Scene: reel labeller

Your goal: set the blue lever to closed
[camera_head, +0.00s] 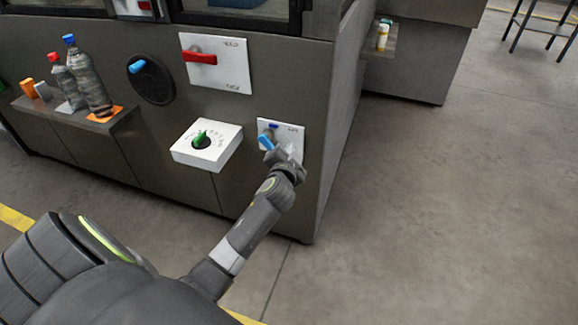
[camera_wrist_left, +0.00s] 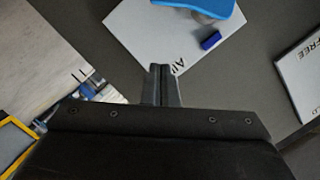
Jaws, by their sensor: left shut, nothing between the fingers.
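The blue lever (camera_head: 265,142) is on a small white plate (camera_head: 297,131) low on the right end of the dark cabinet front. A small dark blue mark (camera_head: 273,126) is on the same plate. My left gripper (camera_head: 284,153) is shut and empty in front of this plate, just right of the lever, and hides part of the plate. In the left wrist view the lever (camera_wrist_left: 207,6) is at the top edge, partly cut off, and the blue mark (camera_wrist_left: 210,40) is below it. The shut fingertips (camera_wrist_left: 162,72) are beside the plate's partly hidden lettering. My right gripper is not in view.
A white box with a green knob (camera_head: 201,139), a red lever (camera_head: 199,58) on a white plate and a black disc with a blue knob (camera_head: 138,66) are to the left. Bottles (camera_head: 88,80) stand on a ledge. Open floor (camera_head: 440,210) is to the right.

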